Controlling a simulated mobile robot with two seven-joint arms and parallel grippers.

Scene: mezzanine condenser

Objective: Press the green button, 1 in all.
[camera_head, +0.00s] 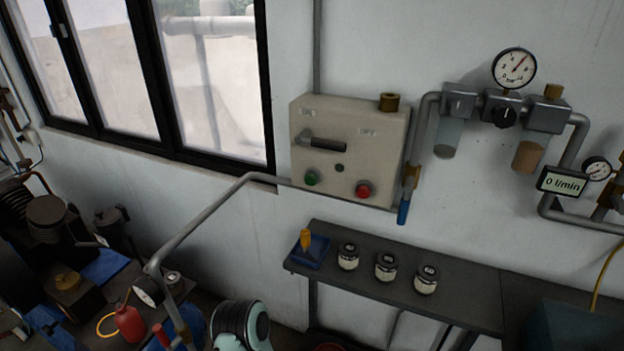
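The green button (312,177) is a small round button at the lower left of a beige control box (348,120) on the white wall. A red button (364,189) sits to its right on the same box face. A dark lever handle (328,142) is above the green button, and a small dark round fitting (339,168) lies between the two buttons. The green button is in plain view with nothing in front of it. Neither gripper's fingers show in the head view. I cannot tell whether the button is pressed in.
A grey pipe (205,215) runs below the box and down to the left. A dark shelf (450,294) below holds a blue tray (319,250) and three jars (386,267). Gauges and filters (503,107) are at right. Cluttered equipment (65,285) fills the lower left.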

